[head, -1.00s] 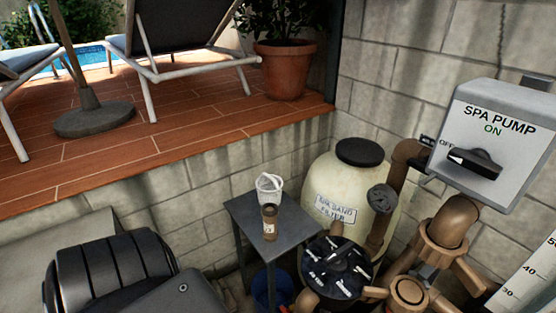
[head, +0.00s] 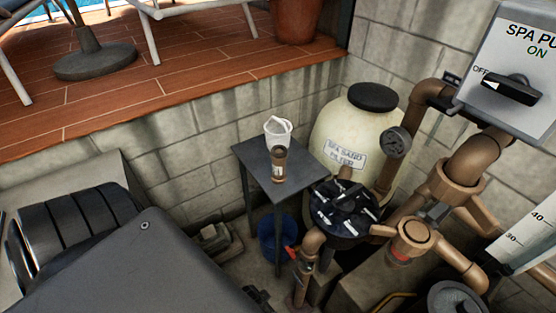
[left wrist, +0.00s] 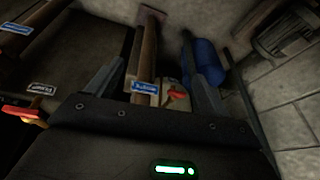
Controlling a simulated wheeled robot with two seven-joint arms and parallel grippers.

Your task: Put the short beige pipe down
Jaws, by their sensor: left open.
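A short brown-beige cylinder (head: 279,166), which looks like the short pipe, stands upright on the small grey table (head: 252,158). A dark band or label is on its side. A fixed brown pipe with a blue label (left wrist: 145,72) shows between and beyond the fingers. I cannot tell the gap between them, and I see nothing held. The left gripper is not visible in the head view; my right gripper is in neither view.
A blue bucket (head: 272,241) sits on the floor below the table. A cream sand filter (head: 338,145), a black valve head (head: 345,208) and brown pipework (head: 440,190) crowd the right. The raised wooden deck (head: 190,105) is behind a block wall.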

